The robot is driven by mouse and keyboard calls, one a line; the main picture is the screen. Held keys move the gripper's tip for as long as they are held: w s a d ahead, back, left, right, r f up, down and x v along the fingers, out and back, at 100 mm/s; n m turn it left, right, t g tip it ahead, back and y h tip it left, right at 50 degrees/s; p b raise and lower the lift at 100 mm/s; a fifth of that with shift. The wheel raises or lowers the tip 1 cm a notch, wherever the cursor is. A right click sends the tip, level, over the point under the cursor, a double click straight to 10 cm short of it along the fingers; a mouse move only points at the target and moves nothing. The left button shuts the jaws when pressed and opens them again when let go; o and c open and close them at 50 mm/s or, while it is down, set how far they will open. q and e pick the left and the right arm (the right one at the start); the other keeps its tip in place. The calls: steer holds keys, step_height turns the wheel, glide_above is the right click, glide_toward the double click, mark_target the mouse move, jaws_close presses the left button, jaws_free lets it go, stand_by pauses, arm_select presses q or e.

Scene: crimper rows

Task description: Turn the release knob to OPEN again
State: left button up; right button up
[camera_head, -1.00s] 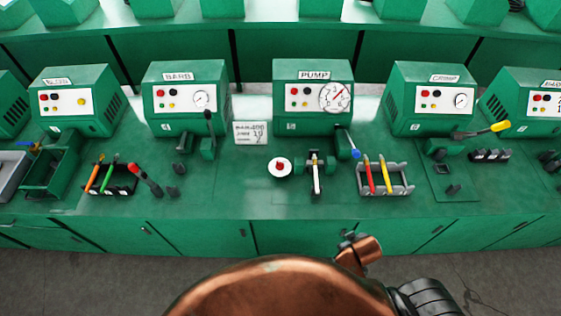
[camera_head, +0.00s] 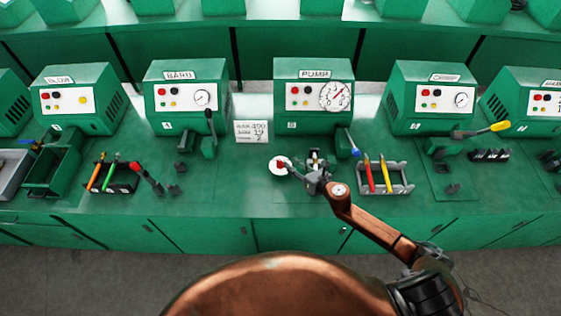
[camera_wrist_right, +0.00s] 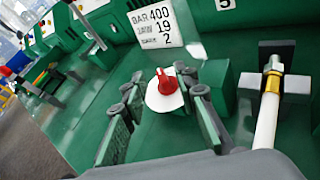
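The release knob (camera_head: 280,163) is a small red knob on a white round plate on the green bench, in front of the PUMP unit (camera_head: 314,68). In the right wrist view the red knob (camera_wrist_right: 166,80) stands on its white plate (camera_wrist_right: 163,99), between the fingers of my right gripper (camera_wrist_right: 164,93). The fingers are apart, one on each side of the plate; I see no contact with the knob. In the head view my right gripper (camera_head: 298,173) reaches in from the lower right, just beside the knob. OPEN markings are not readable. My left gripper is not in view.
A clamped white rod with a brass band (camera_wrist_right: 268,105) stands close right of the gripper. A rack with red and yellow tools (camera_head: 400,188) is farther right. A lettered card (camera_head: 251,132) lies behind the knob.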

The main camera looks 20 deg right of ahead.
mark_target(281, 161)
steer(key=w+a+f+n, duration=0.1)
steer(key=w, duration=0.1)
steer(key=w+a+f+n, duration=0.1)
steer(key=w+f, duration=0.1)
steer(key=w+a+f+n+g, duration=0.1)
steer(key=w+n, duration=0.1)
steer(key=shift+w+a+f+y+b, duration=0.15)
steer(key=shift+a+f+y+b, duration=0.15)
steer(key=shift+a+f+y, duration=0.1)
steer(key=shift+c, duration=0.7)
jaws_close()
